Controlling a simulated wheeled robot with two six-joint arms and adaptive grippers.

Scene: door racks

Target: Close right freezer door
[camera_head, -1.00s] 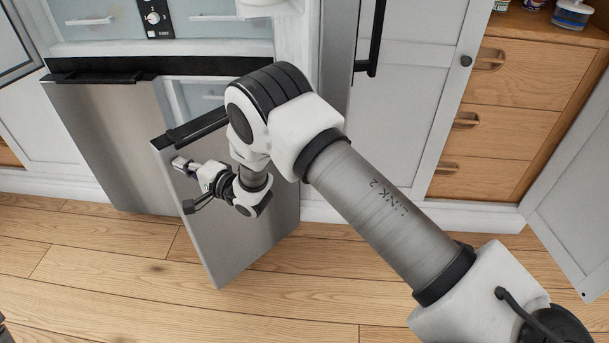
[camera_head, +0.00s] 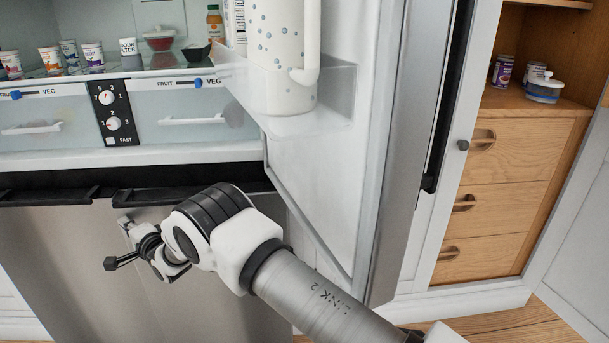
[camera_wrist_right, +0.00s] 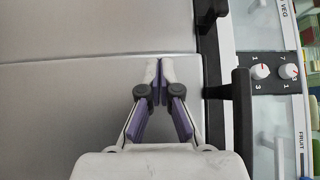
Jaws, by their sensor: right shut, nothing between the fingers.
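The right freezer door (camera_head: 215,310) is a flat steel panel below the fridge, with a black handle (camera_head: 165,192) along its top edge. It stands roughly in line with the left freezer door (camera_head: 50,250); I cannot tell whether it is fully shut. My right gripper (camera_head: 117,243) is in front of the right door, below its handle. In the right wrist view its fingers (camera_wrist_right: 160,68) are together and empty over the steel, close to the seam between the doors. Contact with the panel is unclear. My right arm hides part of the door. My left gripper is out of view.
Above, the fridge is open, with cups (camera_head: 92,57) and drawers (camera_head: 190,121). Its open door (camera_head: 335,190) stands out on the right, holding a white dotted jug (camera_head: 283,60) in a clear shelf. A wooden cabinet (camera_head: 505,200) is farther right.

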